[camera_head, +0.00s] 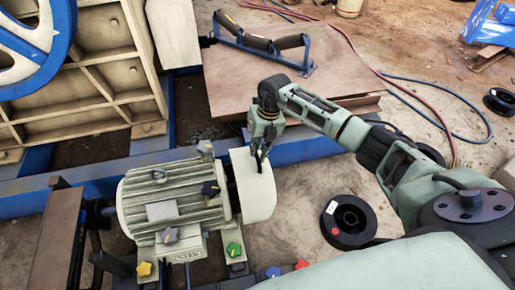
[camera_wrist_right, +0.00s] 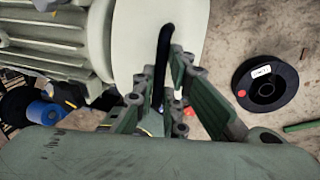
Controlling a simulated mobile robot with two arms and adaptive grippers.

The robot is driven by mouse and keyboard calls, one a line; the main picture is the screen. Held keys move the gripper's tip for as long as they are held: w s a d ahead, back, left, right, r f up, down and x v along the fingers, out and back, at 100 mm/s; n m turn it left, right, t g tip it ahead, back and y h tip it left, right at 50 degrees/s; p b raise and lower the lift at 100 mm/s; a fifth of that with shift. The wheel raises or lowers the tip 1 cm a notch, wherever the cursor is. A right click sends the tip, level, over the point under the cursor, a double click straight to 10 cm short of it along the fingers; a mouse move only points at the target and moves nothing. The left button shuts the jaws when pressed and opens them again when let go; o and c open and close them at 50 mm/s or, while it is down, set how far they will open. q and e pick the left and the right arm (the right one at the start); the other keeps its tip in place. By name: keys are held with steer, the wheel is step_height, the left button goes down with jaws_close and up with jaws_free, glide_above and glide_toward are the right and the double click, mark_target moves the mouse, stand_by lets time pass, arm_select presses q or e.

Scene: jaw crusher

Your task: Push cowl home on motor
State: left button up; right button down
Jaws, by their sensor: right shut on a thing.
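The motor (camera_head: 165,205) is a grey-green finned body on a mount at the lower left. The cowl (camera_head: 257,192) is a pale cup at the motor's right end, with a dark gap between it and the fins at the top. In the right wrist view the cowl (camera_wrist_right: 133,45) stands beside the motor's fins (camera_wrist_right: 50,38). My right gripper (camera_head: 260,158) is at the cowl's upper outer edge. In the wrist view its fingers (camera_wrist_right: 163,95) are shut around a black handle (camera_wrist_right: 161,60) on the cowl's face. My left gripper is not in view.
A black spool (camera_head: 348,221) lies on the floor to the right. A brown board (camera_head: 225,85) with a blue roller frame (camera_head: 262,42) lies behind. The blue-wheeled crusher (camera_head: 85,70) stands at left.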

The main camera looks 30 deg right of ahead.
mark_target(237, 161)
steer(key=shift+a, duration=0.1)
steer(key=a, duration=0.2)
steer(key=w+a+p, duration=0.1)
steer(key=a, duration=0.2)
steer(key=shift+w+a+r, duration=0.1)
steer(key=shift+w, duration=0.1)
steer(key=shift+a, duration=0.25)
steer(key=c, duration=1.8)
jaws_free()
steer(key=shift+a, duration=0.15)
steer(key=shift+c, duration=0.2)
